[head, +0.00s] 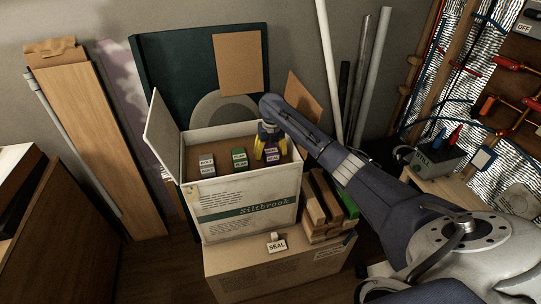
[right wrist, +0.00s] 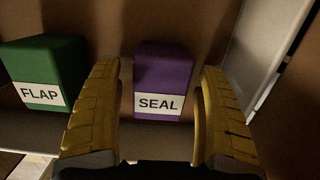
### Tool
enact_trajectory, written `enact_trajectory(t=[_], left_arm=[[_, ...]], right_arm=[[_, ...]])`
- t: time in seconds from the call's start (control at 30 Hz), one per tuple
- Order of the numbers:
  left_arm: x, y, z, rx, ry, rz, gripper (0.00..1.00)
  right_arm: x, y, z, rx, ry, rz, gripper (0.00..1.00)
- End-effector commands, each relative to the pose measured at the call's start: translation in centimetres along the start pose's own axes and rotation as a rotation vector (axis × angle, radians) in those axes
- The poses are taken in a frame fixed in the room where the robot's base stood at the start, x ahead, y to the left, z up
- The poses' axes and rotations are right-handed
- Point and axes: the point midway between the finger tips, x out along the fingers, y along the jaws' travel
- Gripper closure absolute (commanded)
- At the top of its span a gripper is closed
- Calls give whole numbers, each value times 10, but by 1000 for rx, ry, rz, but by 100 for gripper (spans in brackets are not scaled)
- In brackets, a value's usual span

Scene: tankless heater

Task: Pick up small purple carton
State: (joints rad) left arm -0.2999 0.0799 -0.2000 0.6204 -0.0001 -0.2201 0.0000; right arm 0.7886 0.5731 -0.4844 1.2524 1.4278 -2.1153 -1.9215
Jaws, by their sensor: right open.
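The small purple carton (right wrist: 163,72) bears a white SEAL label and stands inside the open white box, on its brown inner floor. My right gripper (head: 270,152) reaches down into the box from the upper right. In the right wrist view its two yellow fingers (right wrist: 160,115) are open, one on each side of the carton, with a gap showing on both sides. In the head view the purple carton (head: 272,154) is partly hidden by the gripper. My left gripper is in neither view.
A green FLAP carton (right wrist: 42,72) stands left of the purple one; it also shows in the head view (head: 240,160). A grey-white carton (head: 207,164) stands further left. The white box's rim (head: 245,183) surrounds them.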

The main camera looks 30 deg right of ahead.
Motion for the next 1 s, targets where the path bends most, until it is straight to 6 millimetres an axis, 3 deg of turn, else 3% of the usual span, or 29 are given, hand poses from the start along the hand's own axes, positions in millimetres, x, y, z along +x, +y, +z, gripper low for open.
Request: enact_trajectory(t=[0.2,0.5,1.0], left_arm=[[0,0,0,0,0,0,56],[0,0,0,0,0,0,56],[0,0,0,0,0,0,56]], right_arm=[[18,0,0,1,0,0,25],[20,0,0,0,-1,0,24],[19,0,0,0,-1,-1,82]])
